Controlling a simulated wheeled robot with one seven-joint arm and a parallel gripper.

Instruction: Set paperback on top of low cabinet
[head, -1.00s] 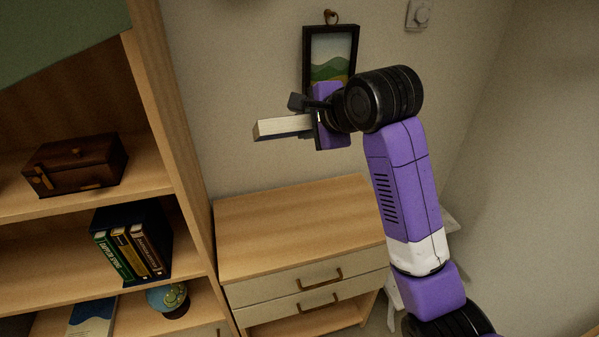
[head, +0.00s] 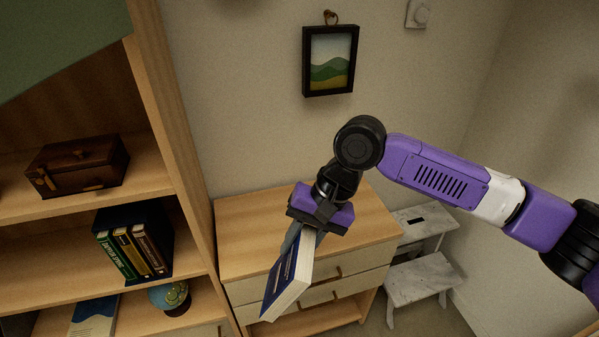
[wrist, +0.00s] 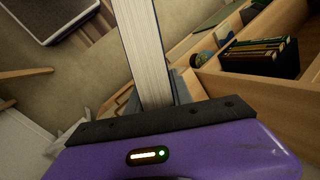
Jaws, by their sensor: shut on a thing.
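The paperback (head: 289,277) has a dark blue cover and pale page edges. It hangs tilted below my gripper (head: 308,229) in the head view, in front of the low cabinet. My gripper is shut on one end of it. The low cabinet (head: 245,220) is light wood with pale drawers. Its bare top shows left and right of my gripper, which covers part of it.
A bookshelf (head: 190,160) stands close on the left, with a wooden box (head: 78,165), several upright books (head: 133,247) and a small globe (head: 170,297). A white step stool (head: 425,275) is right of the cabinet. A framed picture (head: 330,60) hangs on the wall above.

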